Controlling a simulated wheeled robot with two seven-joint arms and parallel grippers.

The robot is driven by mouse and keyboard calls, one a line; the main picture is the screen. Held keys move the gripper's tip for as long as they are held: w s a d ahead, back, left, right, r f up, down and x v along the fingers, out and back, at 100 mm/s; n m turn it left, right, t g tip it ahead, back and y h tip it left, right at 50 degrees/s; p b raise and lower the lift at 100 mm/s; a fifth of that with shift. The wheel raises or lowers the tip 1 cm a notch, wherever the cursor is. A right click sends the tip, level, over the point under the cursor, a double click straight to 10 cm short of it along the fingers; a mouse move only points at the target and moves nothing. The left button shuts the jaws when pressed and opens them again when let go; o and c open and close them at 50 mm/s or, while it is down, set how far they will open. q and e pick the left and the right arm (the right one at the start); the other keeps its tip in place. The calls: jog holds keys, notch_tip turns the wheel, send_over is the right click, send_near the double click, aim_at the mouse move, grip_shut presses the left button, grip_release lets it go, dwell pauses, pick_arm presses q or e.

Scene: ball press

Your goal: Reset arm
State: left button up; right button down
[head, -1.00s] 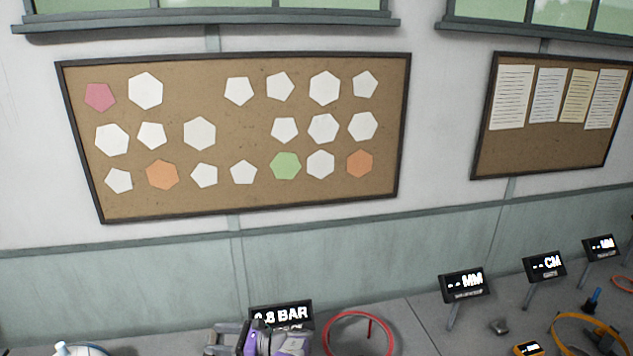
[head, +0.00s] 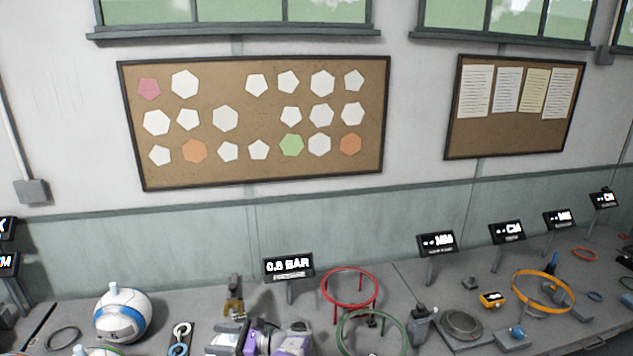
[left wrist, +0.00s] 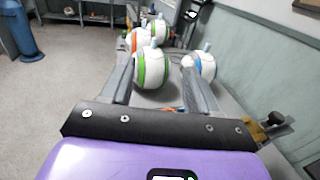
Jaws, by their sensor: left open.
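My left gripper (head: 222,338) has a purple and grey body and shows at the bottom of the head view, low over the bench. Its two grey fingers are apart in the left wrist view (left wrist: 158,72), with nothing held between them. Beyond the fingers is a white ball with green bands (left wrist: 152,67). A white ball with blue bands (left wrist: 203,66) lies by the right finger's tip; it also shows in the head view (head: 122,314). My right gripper is not in view.
The bench holds a pressure display (head: 288,268), a brass-coloured fitting (head: 233,297), a red ring stand (head: 350,271), a green ring (head: 344,333) and an orange ring stand (head: 515,292). More balls, one orange-banded (left wrist: 138,40), stand farther along. Open floor (left wrist: 60,90) lies to the left.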

pick_arm(q)
jog(key=s+a+f+g+h+b, duration=0.1)
jog(key=a+f+h, duration=0.1)
jog(key=f, duration=0.4)
jog(key=s+a+f+h, duration=0.1)
jog(key=f+h, duration=0.1)
jog(key=f, duration=0.4)
jog(key=s+d+f+n+g+h+b, duration=0.1)
jog(key=s+f+n+h, duration=0.15)
jog(key=s+f, duration=0.45)
jog(key=s+d+f+n+g+h+b, duration=0.15)
jog(key=s+f+h, duration=0.3)
jog(key=f, duration=0.45)
jog(key=s+d+f+n+t+h+b, duration=0.1)
jog(key=s+d+f+n+h+b, duration=0.2)
jog(key=s+d+n, duration=0.5)
jog(key=s+d+f+n+t+h+b, duration=0.2)
jog(key=s+d+f+n+h, duration=0.3)
jog(key=s, duration=0.6)
jog(key=shift+d+f+n+h+b, duration=0.2)
jog(key=shift+d+n+h+b, duration=0.45)
jog(key=shift+d+n+h, duration=1.2)
pick_arm(e)
notch_tip(320, 180, down, 10)
jog(key=shift+w, duration=0.3)
pick_arm(q)
jog(key=shift+a+n+y, duration=0.25)
jog(key=shift+a+y, duration=0.1)
jog(key=shift+a, duration=0.1)
